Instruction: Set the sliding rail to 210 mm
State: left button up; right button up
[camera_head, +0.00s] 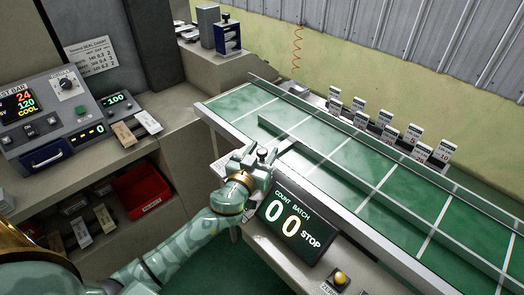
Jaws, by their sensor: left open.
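The sliding rail (282,134) is a long, thin green bar lying lengthwise over the green conveyor belt. A grey bracket with a small dark knob (262,153) sits at the conveyor's near edge. My left gripper (246,164) is open at this bracket, right beside the knob. I cannot tell whether the fingers touch it. The fingers partly hide the bracket. No millimetre scale can be read in this view. My right gripper is not in view.
A display (297,221) reading "00" and "STOP" stands just right of my left wrist, with a yellow button (341,278) below it. Several numbered tags (386,135) line the conveyor's far side. A control panel (50,115) and a red bin (142,190) are at left.

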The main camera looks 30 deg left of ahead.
pick_arm(q)
jog(key=shift+w, duration=0.1)
grip_shut()
jog(key=s, duration=0.2)
jog(key=s+a, duration=0.1)
jog(key=shift+s+a, duration=0.1)
jog(key=shift+s, duration=0.3)
jog(key=shift+s+a, duration=0.15)
jog(key=shift+s, duration=0.15)
grip_release()
